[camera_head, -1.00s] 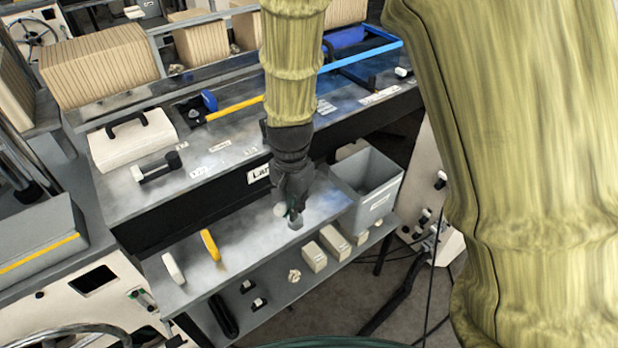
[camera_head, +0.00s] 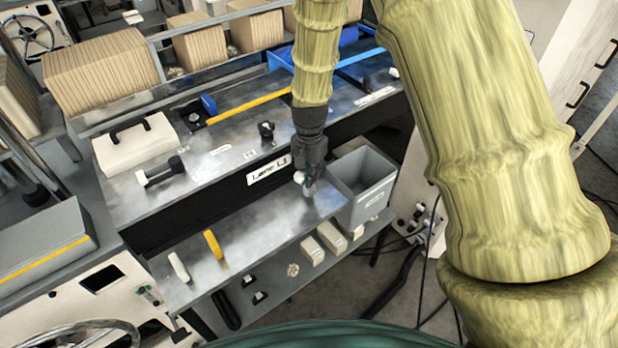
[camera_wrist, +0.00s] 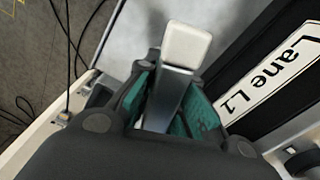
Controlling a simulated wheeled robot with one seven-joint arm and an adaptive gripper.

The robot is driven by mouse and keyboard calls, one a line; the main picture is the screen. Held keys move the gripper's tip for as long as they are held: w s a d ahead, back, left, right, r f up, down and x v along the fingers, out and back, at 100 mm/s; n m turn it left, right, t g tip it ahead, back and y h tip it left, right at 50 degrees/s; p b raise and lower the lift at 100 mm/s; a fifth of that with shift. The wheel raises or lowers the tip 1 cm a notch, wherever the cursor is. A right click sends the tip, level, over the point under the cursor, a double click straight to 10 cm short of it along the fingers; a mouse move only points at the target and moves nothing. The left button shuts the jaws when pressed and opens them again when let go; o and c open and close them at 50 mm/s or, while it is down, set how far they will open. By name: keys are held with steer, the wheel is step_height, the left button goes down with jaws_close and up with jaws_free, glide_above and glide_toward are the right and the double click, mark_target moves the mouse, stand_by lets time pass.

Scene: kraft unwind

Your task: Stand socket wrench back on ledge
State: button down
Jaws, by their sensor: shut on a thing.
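My gripper (camera_head: 309,188) is shut on a grey bar with a pale block at its end, which I take to be the socket wrench (camera_wrist: 172,88). In the wrist view the bar sits between the green finger pads and its pale end (camera_wrist: 186,44) sticks out beyond them. In the head view the gripper hangs low over the right part of the lower grey ledge (camera_head: 255,240), in front of the black face with the "Lane L1" label (camera_head: 269,170). The fingers hide much of the wrench. I cannot tell whether it touches the ledge.
A grey bin (camera_head: 362,190) stands right of the gripper. A yellow piece (camera_head: 214,246) and a white piece (camera_head: 179,267) are at the ledge's left. A dark-ended tool (camera_head: 160,173) and a black knob (camera_head: 266,130) are on the upper surface. The ledge's middle is clear.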

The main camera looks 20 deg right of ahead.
steer(key=shift+f+p, duration=0.5)
steer(key=shift+f, duration=0.7)
steer(key=shift+f, duration=0.1)
steer(key=c, duration=1.5)
jaws_free()
steer(key=shift+r+b, duration=2.3)
steer(key=shift+r, duration=3.8)
